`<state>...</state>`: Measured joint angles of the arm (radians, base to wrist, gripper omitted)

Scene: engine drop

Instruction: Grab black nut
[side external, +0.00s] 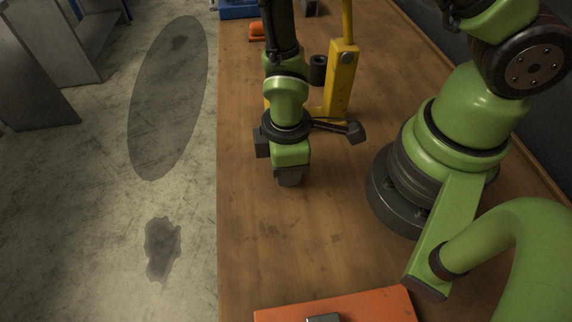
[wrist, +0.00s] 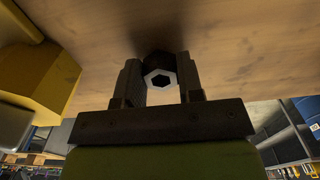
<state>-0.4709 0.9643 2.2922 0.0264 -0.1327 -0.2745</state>
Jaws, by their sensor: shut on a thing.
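The black nut (wrist: 157,60) shows in the wrist view as a dark six-sided piece with a pale ring and a dark hexagonal hole facing the camera. It sits between the two fingers of my gripper (wrist: 160,72), which are shut on it. In the side external view my gripper (side external: 289,178) points down over the wooden bench, left of my base. The nut is hidden there behind the gripper body. How far the nut is above the wood is hard to tell.
A yellow stand (side external: 342,82) rises just behind my gripper, with a dark cylinder (side external: 318,70) beside it. An orange tray (side external: 345,308) with a grey block lies at the front. The bench (side external: 255,225) is clear between gripper and tray. Its left edge drops to the floor.

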